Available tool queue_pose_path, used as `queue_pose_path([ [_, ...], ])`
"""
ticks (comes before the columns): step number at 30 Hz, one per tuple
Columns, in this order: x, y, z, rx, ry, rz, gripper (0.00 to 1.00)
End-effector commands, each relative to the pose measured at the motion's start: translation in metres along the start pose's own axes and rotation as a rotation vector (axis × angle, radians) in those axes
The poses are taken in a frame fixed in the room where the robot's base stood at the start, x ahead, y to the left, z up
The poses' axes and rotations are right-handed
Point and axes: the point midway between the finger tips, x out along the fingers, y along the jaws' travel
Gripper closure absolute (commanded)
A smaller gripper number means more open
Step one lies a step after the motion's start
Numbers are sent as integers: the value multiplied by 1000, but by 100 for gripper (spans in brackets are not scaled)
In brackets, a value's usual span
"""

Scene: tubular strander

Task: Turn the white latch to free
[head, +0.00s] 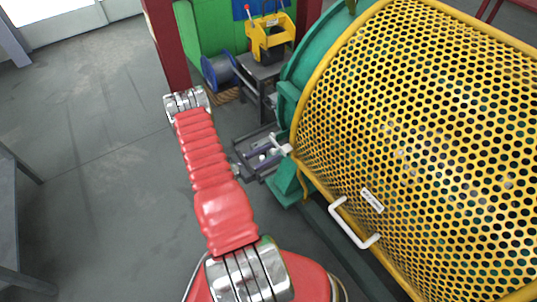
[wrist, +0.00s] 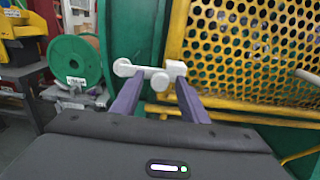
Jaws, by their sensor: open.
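The white latch (wrist: 152,72) is in the upper middle of the wrist view. Its bar lies nearly level, with a round knob at the left end and a block with a rounded boss at the right. It also shows small in the head view (head: 284,149), at the left edge of the yellow perforated guard (head: 420,130). My gripper (wrist: 159,82) is open, its two purple fingers pointing at the latch. The left fingertip is just below the bar and the right one overlaps the block; I cannot tell whether they touch. My gripper also shows in the head view (head: 268,152).
A white handle (head: 352,224) sticks out from the guard's lower front. A green spool (wrist: 75,62) stands left of the latch in the wrist view. A yellow machine (head: 269,36) and a red post (head: 166,45) stand behind.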

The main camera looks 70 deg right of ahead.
Motion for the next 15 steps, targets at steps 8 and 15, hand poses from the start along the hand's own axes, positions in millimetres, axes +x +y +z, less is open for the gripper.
queue_pose_path([
  [8, 0, 0, 0, 0, 0, 0, 68],
  [15, 0, 0, 0, 0, 0, 0, 85],
])
